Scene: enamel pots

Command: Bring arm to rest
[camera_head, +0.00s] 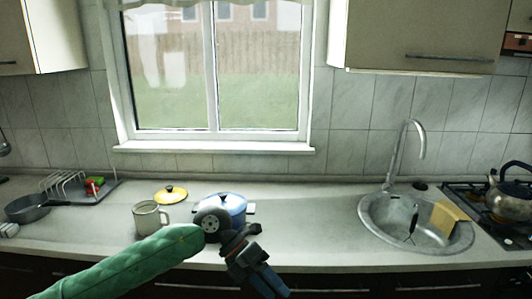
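My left arm comes in from the lower left in a green sleeve. Its gripper (268,282) hangs at the counter's front edge, pointing down and right. I cannot tell whether its fingers are open or shut, and I see nothing held in it. A blue enamel pot (235,203) stands on the counter behind my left wrist, which partly hides it. A yellow lid with a dark knob (170,194) lies to the left of the pot. A light enamel mug (147,218) stands in front of the lid. My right gripper is not in view.
A round sink (374,230) with a tap (403,155) and a yellow cloth or board is at the right. A kettle (510,197) stands on the stove beyond it. A dark pan (28,208) and a dish rack (66,186) are at the left. The counter between pot and sink is clear.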

